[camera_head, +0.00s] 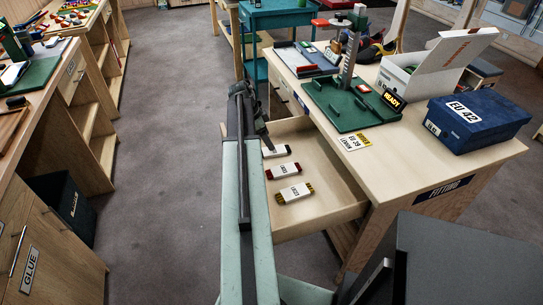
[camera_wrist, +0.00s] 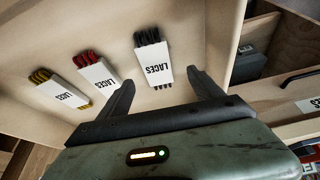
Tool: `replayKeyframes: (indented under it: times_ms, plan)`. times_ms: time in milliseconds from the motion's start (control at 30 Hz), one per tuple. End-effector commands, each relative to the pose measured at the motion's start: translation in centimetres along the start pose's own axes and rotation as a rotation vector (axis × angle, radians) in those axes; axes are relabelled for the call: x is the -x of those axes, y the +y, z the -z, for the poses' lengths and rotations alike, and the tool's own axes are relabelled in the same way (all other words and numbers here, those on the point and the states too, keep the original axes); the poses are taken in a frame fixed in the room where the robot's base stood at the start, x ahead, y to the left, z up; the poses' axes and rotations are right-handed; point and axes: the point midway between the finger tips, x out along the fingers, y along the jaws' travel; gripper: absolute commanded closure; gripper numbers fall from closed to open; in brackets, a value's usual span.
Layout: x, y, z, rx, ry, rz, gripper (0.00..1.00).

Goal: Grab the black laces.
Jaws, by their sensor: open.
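The black laces (camera_wrist: 153,60) are a bundle in a white LACES band, lying in the open drawer (camera_head: 330,203). In the head view the black laces (camera_head: 275,151) are the farthest of three bundles in the drawer. My gripper (camera_wrist: 160,82) is open, with one finger on each side of the lower end of the black bundle in the wrist view. I cannot tell how far above the bundle the fingers are. In the head view my gripper (camera_head: 265,140) is over the far left part of the drawer, partly hidden by my arm.
Red laces (camera_head: 283,171) and yellow laces (camera_head: 295,192) lie nearer in the same drawer. The drawer's walls surround them. Above stands the FITTING table (camera_head: 400,150) with a green board (camera_head: 350,103) and a blue EU 42 box (camera_head: 478,121).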

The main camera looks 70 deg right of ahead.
Motion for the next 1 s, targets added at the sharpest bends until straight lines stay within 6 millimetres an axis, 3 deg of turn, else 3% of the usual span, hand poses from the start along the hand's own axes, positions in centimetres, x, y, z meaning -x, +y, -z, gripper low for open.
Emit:
replayKeyframes:
  times_ms: [33, 233, 500, 733, 767, 900, 1000]
  plan:
    - [-1.0, 0.0, -0.4, 0.002, 0.000, 0.001, 0.25]
    - [-1.4, 0.1, -0.6, 0.006, 0.000, 0.003, 0.25]
    - [-5.9, 0.6, -1.0, 0.007, 0.000, 0.004, 0.25]
    - [-5.7, 0.6, -0.7, 0.010, -0.001, 0.004, 0.25]
    - [-5.7, 0.6, -0.7, 0.010, -0.001, 0.004, 0.27]
    - [-5.7, 0.6, -0.8, 0.010, -0.001, 0.004, 0.66]
    - [-5.7, 0.5, -0.8, 0.010, -0.001, 0.004, 0.89]
